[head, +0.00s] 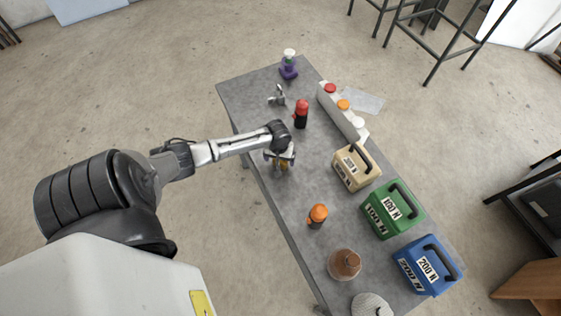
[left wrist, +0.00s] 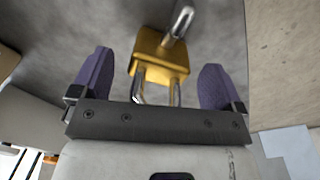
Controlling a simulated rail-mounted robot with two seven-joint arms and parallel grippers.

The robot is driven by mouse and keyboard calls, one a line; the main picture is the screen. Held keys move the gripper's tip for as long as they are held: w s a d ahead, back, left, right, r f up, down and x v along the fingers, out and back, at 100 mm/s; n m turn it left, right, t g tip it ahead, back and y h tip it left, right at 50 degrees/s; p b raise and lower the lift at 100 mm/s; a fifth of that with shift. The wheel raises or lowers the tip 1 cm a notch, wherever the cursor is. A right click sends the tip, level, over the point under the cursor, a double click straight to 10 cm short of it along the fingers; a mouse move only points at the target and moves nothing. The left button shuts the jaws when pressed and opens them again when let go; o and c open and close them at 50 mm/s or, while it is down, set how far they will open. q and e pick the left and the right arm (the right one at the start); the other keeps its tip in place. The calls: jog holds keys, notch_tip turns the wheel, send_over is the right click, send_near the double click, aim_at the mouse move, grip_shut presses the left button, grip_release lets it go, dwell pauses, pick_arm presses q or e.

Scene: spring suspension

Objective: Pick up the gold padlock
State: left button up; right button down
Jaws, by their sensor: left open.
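The gold padlock (left wrist: 160,60) shows in the left wrist view, with a gold body and silver metal parts, one of them a shackle at the upper right. It lies between and slightly beyond the two purple-padded fingers of my left gripper (left wrist: 155,85), which are apart with a gap on each side. In the head view my left gripper (head: 280,158) is over the near left edge of the grey table (head: 250,98). Only a small gold patch of the padlock (head: 284,166) shows below it, the rest being hidden by the gripper. My right gripper is not in view.
Beige (head: 352,168), green (head: 390,210) and blue (head: 427,266) weights line the right side. A white rail with coloured knobs (head: 342,112) is at the back.

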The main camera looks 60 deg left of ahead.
pick_arm(q)
jog(key=c, duration=1)
jog(key=shift+c, duration=0.5)
jog(key=shift+r, duration=0.15)
